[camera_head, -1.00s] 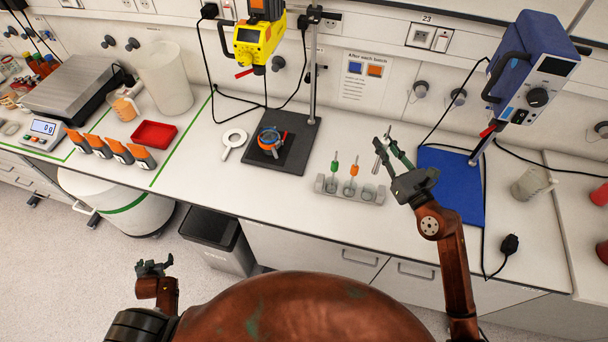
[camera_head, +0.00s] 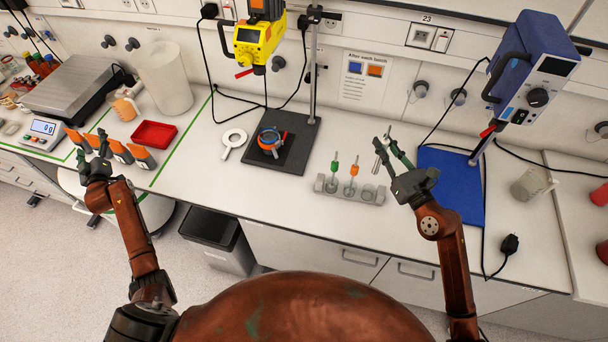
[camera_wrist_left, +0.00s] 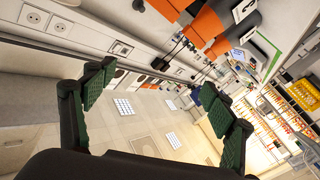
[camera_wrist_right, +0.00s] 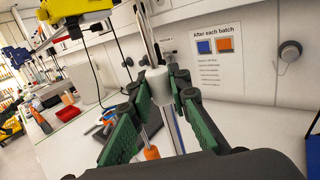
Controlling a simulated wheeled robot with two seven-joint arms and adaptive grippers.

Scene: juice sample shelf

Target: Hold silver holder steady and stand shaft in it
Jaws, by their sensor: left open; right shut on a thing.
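The silver holder (camera_head: 345,196) is a low grey block on the white bench. A green-topped shaft (camera_head: 334,166) and an orange-topped shaft (camera_head: 352,178) stand in it; its right-hand place looks empty. My right gripper (camera_head: 385,147) is shut on a silver shaft (camera_head: 379,156), above and behind the holder's right end. In the right wrist view the shaft (camera_wrist_right: 160,88) has a pale cylindrical head between the fingers; its lower part is partly hidden. My left gripper (camera_head: 91,146) is open and empty by the left front edge, far from the holder; its spread fingers show in the left wrist view (camera_wrist_left: 165,105).
Orange-and-grey bottles (camera_head: 142,157) stand near my left gripper, with a red tray (camera_head: 153,135) behind. A dark stand base (camera_head: 293,155) lies left of the holder, a blue mat (camera_head: 455,190) right. The bench in front of the stand base is clear.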

